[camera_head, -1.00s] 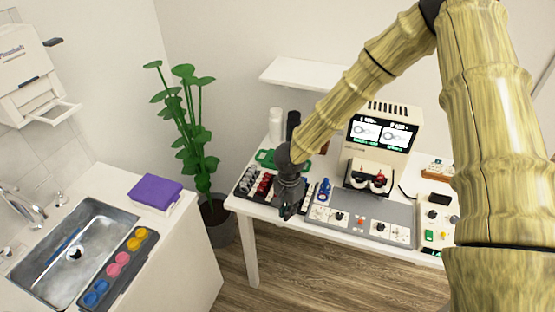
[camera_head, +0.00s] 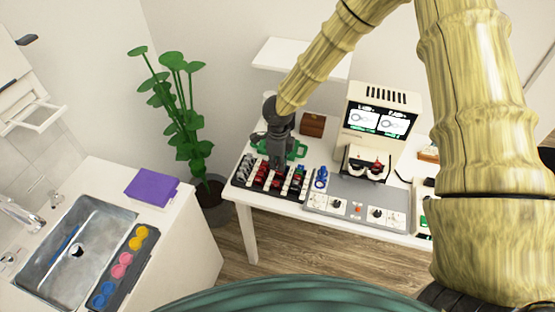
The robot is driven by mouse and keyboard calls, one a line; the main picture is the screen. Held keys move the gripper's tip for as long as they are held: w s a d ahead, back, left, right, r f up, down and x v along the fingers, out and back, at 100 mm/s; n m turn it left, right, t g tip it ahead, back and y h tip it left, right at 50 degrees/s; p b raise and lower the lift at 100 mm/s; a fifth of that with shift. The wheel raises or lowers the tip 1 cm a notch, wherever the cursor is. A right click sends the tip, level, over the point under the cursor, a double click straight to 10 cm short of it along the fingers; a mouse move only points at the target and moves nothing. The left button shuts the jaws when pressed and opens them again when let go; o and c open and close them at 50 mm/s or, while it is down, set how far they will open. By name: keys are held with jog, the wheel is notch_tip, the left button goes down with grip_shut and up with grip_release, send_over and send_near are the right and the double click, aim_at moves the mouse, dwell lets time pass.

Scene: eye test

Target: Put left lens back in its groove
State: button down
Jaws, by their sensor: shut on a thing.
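The lens rack (camera_head: 249,184) is a dark tray with rows of white-edged grooves holding several red, dark and blue lenses. It lies at the left end of the white table. My dark gripper (camera_head: 277,164) points down over the back middle of the rack, close above or among the lenses. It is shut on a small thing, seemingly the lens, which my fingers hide. I cannot tell whether this lens touches a groove.
The eye-test machine (camera_head: 378,93) with lit screens stands right of the rack. A green-handled item (camera_head: 297,150) and brown box (camera_head: 313,124) sit behind. A sink (camera_head: 77,245) is left.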

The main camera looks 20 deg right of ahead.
aim_at(278, 172)
jog(key=shift+f+b, duration=2)
jog(key=shift+f, duration=0.45)
jog(key=shift+f, duration=1.5)
jog(key=c, duration=1.5)
grip_release()
jog(key=shift+r, duration=0.15)
notch_tip(278, 172, up, 12)
jog(key=shift+f, duration=0.1)
